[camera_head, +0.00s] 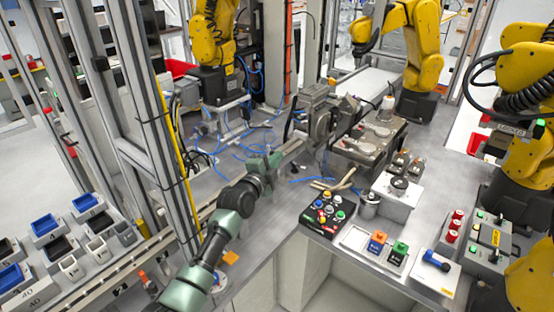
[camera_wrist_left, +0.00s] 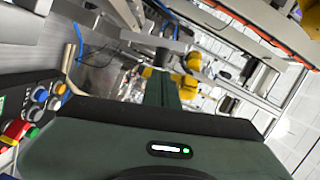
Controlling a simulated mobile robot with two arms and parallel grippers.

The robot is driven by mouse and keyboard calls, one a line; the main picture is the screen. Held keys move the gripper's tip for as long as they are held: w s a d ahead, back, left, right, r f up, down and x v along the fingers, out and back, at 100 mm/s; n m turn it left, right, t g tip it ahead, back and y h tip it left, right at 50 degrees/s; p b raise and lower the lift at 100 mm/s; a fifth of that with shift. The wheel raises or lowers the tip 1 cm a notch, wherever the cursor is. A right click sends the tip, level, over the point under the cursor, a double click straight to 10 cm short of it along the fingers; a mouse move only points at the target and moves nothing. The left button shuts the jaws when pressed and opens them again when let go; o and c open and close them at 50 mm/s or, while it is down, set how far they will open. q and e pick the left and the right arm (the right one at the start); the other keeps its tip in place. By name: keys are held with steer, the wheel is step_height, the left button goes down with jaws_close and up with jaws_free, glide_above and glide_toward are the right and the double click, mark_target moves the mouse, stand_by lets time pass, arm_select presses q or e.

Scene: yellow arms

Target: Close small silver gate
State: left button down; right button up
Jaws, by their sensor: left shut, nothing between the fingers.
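My left arm, green and black, comes in from the lower left in the head view. Its gripper (camera_head: 272,160) is shut and empty over the grey work surface, beside a silver bar (camera_head: 292,147). The bar runs up to a grey metal fixture with a round part (camera_head: 320,121). I cannot tell for sure which part of this silver hardware is the small gate, or whether the gripper touches it. In the wrist view the green gripper body fills the bottom, and its fingers (camera_wrist_left: 160,87) point toward blurred silver parts. My right gripper is not in view.
A black button box (camera_head: 327,213) stands to the right of my arm. Blue cables (camera_head: 240,148) lie loose on the surface behind it. A yellow-taped post (camera_head: 175,145) stands at the left. Yellow robot arms (camera_head: 423,50) stand at the back and right.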

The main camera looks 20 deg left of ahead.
arm_select(q)
steer(key=shift+w+a+r+n+g+b, duration=0.1)
steer(key=shift+w+a+r+n+b, duration=0.05)
steer(key=shift+a+n, duration=0.25)
steer(key=shift+w+a+r+n+g+b, duration=0.1)
steer(key=shift+w+a+r+n+b, duration=0.1)
steer(key=shift+a+n, duration=0.2)
steer(key=shift+w+a+r+n+g+b, duration=0.15)
steer(key=shift+a+n, duration=0.15)
steer(key=shift+a, duration=0.15)
steer(key=shift+d, duration=0.1)
